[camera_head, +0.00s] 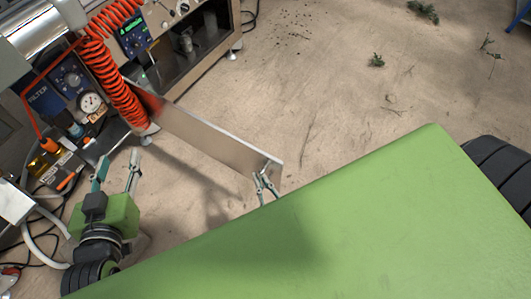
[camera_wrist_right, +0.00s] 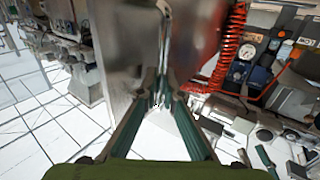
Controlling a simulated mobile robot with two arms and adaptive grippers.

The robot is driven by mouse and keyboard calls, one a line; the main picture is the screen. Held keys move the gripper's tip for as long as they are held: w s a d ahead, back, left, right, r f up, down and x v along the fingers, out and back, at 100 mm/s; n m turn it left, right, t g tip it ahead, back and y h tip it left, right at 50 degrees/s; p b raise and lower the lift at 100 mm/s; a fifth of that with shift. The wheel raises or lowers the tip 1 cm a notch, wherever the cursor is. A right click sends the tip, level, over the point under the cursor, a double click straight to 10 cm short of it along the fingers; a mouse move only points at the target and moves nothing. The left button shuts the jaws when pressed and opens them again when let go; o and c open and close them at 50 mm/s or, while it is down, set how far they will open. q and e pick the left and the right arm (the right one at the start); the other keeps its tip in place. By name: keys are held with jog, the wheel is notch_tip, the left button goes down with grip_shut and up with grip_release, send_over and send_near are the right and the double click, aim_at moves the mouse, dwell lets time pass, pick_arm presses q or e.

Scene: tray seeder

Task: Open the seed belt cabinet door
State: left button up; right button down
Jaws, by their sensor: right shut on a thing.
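The seed belt cabinet door (camera_head: 215,142) is a flat metal panel in the head view. It stands swung out from the machine, over the floor. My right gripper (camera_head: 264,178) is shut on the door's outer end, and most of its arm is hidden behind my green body. In the right wrist view my right gripper (camera_wrist_right: 160,92) has its fingers together on the edge of the door (camera_wrist_right: 128,60). My left gripper (camera_head: 117,168) is open and empty, in front of the machine at the lower left, apart from the door.
The machine's cabinet (camera_head: 195,45) stands at the upper left. A coiled orange hose (camera_head: 112,70) hangs near the door's inner end. A gauge (camera_head: 91,102) and cables are at the left. The floor (camera_head: 330,110) beyond the door is open, with scattered debris and plant bits (camera_head: 376,60).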

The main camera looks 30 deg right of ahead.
jog(key=shift+s, duration=0.1)
jog(key=shift+f, duration=0.1)
jog(key=c, duration=2.5)
grip_release()
jog(key=shift+r, duration=0.2)
